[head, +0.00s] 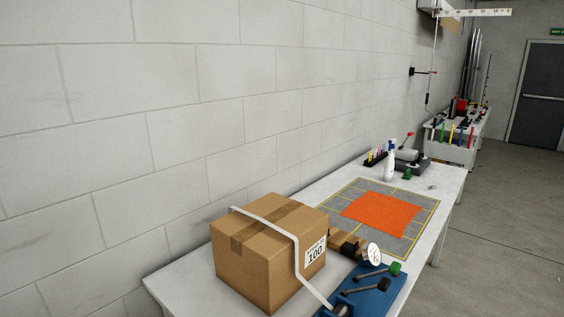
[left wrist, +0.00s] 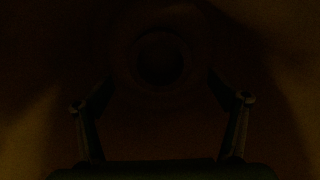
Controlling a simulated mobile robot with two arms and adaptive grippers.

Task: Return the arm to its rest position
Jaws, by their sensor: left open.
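My left gripper (left wrist: 162,105) shows only in the left wrist view, which is very dark. Its two fingers stand apart, one on each side, with a dim round shape (left wrist: 160,60) above and between them. I cannot tell what that shape is or whether anything touches the fingers. Neither of my arms shows in the head view. My right gripper is in no view.
A white table (head: 185,283) runs along the block wall. It bears a strapped cardboard box (head: 262,262), a blue fixture (head: 372,292), an orange cloth (head: 380,214) on a grey mat and a spray bottle (head: 390,160). Open floor (head: 500,240) lies to the right.

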